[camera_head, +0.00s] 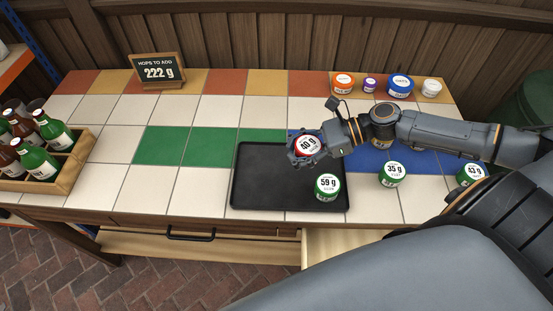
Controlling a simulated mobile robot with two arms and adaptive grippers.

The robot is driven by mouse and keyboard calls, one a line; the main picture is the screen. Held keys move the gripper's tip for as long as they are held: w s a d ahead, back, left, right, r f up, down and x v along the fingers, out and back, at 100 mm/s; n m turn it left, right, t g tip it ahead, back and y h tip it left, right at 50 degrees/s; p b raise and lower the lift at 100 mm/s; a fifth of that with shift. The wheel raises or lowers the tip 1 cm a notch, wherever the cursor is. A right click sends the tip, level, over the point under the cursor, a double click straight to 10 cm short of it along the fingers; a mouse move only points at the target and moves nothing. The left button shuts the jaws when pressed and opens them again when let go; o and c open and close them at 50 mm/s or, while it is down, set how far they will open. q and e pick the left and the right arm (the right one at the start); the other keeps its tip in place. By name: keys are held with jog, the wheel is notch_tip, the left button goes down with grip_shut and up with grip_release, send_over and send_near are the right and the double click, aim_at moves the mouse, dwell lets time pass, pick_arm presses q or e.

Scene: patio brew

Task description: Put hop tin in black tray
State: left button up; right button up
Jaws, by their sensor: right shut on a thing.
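The black tray (262,185) lies on the tiled counter near its front edge. A green hop tin marked 59 g (327,187) stands in the tray's front right part. My right gripper (305,148) is shut on a red hop tin marked 40 g (308,145) and holds it over the tray's back right part. I cannot tell whether that tin touches the tray. Green tins marked 35 g (393,173) and 43 g (471,174) stand on the counter to the right of the tray. My left gripper is not in view.
A small chalkboard (158,71) reads "Hops to add 222 g". A wooden crate (66,181) of bottles stands at the left. Orange (343,83), purple (370,85), blue (400,86) and white (431,87) tins line the back right. Tiles left of the tray are clear.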

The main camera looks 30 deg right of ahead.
send_over(276, 162)
notch_tip(276, 162, down, 6)
jog(key=shift+s+f+b, duration=0.1)
jog(key=shift+f+b, duration=0.1)
jog(key=shift+b, duration=0.25)
notch_tip(276, 162, down, 3)
jog(key=shift+f, duration=0.2)
jog(key=o, duration=0.7)
jog(key=shift+f, duration=0.15)
jog(key=o, duration=0.7)
